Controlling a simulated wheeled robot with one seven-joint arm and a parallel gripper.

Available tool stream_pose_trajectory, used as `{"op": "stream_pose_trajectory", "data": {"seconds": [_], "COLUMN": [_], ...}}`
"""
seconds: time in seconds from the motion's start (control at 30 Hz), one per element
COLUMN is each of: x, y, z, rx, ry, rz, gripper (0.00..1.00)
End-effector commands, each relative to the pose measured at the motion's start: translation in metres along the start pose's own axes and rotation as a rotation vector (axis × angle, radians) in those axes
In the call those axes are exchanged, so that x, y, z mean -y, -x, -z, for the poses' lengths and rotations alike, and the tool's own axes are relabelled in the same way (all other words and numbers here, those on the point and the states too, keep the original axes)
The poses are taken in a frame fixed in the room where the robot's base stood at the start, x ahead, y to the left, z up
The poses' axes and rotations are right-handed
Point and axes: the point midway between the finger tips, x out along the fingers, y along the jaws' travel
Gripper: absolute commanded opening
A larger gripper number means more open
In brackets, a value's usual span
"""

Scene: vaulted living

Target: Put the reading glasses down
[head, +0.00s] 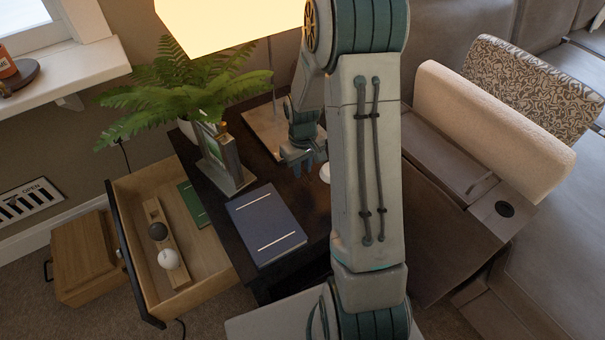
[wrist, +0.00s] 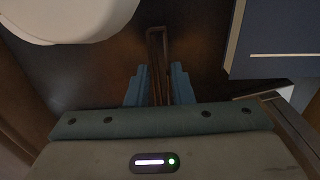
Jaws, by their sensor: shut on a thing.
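My gripper (wrist: 159,82) is shut on the reading glasses (wrist: 157,40), which show in the wrist view as a thin brown frame between the blue fingers. The glasses are too small to make out there. The tabletop shows under the glasses in the wrist view; I cannot tell whether they touch it.
A blue book (head: 266,224) and a picture frame (head: 222,160) are on the table. A white round object (head: 325,173) is close to my gripper, partly behind my arm. A lit lamp (head: 225,22) and fern (head: 180,88) stand behind. The drawer (head: 128,205) is open. A sofa is right.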

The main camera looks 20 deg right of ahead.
Motion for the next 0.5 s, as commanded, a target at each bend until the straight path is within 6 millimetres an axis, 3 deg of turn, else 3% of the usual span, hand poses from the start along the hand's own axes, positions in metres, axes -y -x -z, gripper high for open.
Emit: {"op": "stream_pose_trajectory", "data": {"seconds": [0.13, 0.5], "x": [0.0, 0.0], "y": [-0.026, -0.03], "z": [0.0, 0.0], "rx": [0.002, 0.0], "ry": [0.0, 0.0], "rz": [0.0, 0.0], "gripper": [0.0, 0.0]}}
